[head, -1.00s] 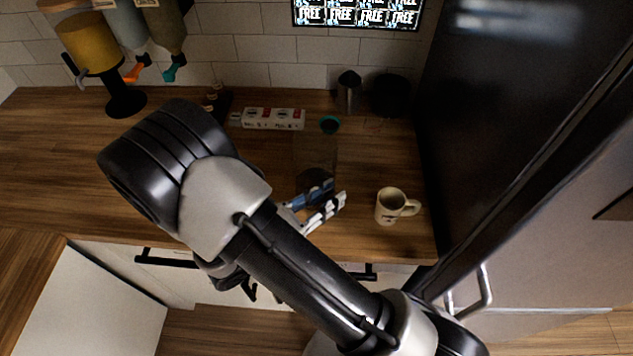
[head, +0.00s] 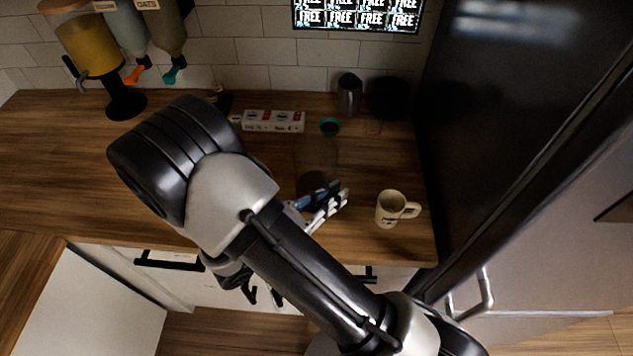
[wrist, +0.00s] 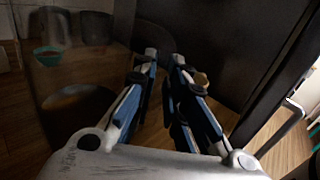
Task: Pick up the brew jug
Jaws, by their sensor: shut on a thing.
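The brew jug (head: 318,155) is a clear, see-through vessel with dark liquid low inside, over the counter in the head view. It fills the left of the wrist view (wrist: 75,75), where its handle side faces my fingers. My gripper (head: 328,204) is at the jug's near right side. In the wrist view my gripper's blue and white fingers (wrist: 165,58) are close together and shut on the jug, seemingly at its handle. The exact contact is dark and hard to see. I cannot tell whether the jug's base touches the counter.
A cream mug (head: 388,210) stands close to the right of my gripper. A white and red box (head: 273,121), a small teal-rimmed cup (head: 330,127) and a dark metal container (head: 349,95) stand behind. A tall dark cabinet (head: 500,130) bounds the right. The left counter is mostly clear.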

